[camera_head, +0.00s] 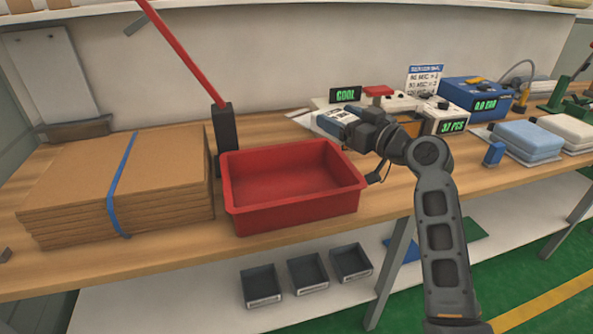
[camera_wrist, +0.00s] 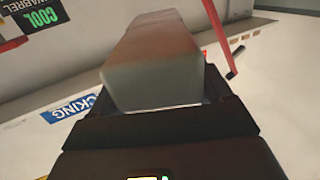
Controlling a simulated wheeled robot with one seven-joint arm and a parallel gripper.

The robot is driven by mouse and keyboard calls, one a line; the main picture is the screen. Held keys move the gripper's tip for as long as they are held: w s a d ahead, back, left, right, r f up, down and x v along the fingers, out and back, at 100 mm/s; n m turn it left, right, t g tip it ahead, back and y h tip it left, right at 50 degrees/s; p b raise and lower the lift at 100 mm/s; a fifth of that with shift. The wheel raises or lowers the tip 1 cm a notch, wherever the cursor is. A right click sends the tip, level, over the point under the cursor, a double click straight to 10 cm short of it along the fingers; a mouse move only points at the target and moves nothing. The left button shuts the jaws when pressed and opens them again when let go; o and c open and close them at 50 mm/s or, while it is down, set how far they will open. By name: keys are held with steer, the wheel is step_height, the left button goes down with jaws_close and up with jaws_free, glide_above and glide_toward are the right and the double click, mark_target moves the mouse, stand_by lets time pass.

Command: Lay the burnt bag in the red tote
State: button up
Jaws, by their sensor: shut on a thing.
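The red tote (camera_head: 291,217) stands on the workbench, in the middle of the head view, and its inside looks empty. My gripper (camera_head: 350,126) is behind and to the right of the tote, above the bench. In the wrist view, my gripper (camera_wrist: 155,110) is shut on a grey-brown block-shaped bag (camera_wrist: 155,62), which extends out past the fingers. I take this for the burnt bag; no burn mark can be made out. In the head view the bag is hard to tell apart from the blue-and-white shapes at my gripper.
Strapped cardboard sheets (camera_head: 120,180) lie left of the tote. A dark post with a red lever (camera_head: 190,55) rises behind the tote's left corner. The COOL display (camera_head: 345,95), blue device (camera_head: 475,97) and pale blue bag (camera_head: 527,139) stand right. Small bins (camera_head: 308,272) sit below.

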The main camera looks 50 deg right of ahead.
steer(key=w+a+f+p, duration=0.1)
steer(key=w+a+f, duration=0.3)
steer(key=a+f, duration=0.3)
step_height(320, 180, down, 2)
steer(key=shift+a+f, duration=0.1)
steer(key=shift+a, duration=0.1)
steer(key=shift+f+b, duration=0.25)
steer(key=shift+b, duration=0.05)
steer(key=shift+f+b, duration=0.3)
steer(key=shift+b, duration=0.15)
steer(key=o, duration=1.1)
steer(key=shift+c, duration=0.2)
steer(key=shift+r, duration=0.1)
